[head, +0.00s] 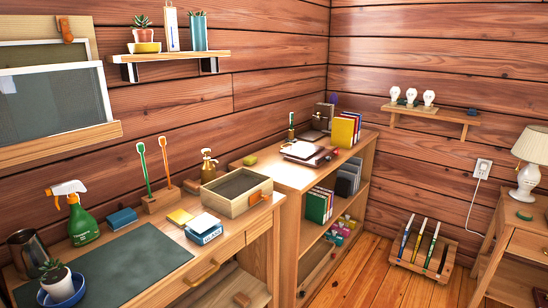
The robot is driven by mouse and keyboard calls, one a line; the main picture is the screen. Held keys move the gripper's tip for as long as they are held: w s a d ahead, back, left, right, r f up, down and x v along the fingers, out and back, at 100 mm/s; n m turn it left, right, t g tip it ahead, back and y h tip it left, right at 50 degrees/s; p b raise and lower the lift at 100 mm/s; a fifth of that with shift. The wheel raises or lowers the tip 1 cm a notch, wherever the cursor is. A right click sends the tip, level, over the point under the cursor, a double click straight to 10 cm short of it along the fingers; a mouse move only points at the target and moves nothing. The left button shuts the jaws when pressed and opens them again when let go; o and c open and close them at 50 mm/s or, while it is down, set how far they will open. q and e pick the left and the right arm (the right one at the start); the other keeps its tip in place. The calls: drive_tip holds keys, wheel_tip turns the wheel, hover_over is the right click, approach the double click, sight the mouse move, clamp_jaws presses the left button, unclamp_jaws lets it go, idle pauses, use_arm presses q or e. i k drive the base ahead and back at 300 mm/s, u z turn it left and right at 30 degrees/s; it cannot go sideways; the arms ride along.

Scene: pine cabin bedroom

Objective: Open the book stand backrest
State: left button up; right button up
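I cannot single out the book stand for certain. A low flat item (302,150), pale on top with dark edges, lies on top of the bookcase (262,165) in the middle of the view and may be the folded stand. Its backrest is too small to make out. Upright yellow books (345,131) stand behind it to the right. Neither of my grippers is in view.
A desk (240,232) in front holds a green spray bottle (82,218), a toothbrush holder (160,202), a wooden tray (228,208) and a dark mat (120,270). A rack (422,262) stands on the floor at right. Open floor (370,280) lies between bookcase and side table.

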sight(300, 150)
drive_tip(key=z, duration=1.05)
drive_tip(key=i, duration=2.75)
drive_tip(key=u, duration=1.3)
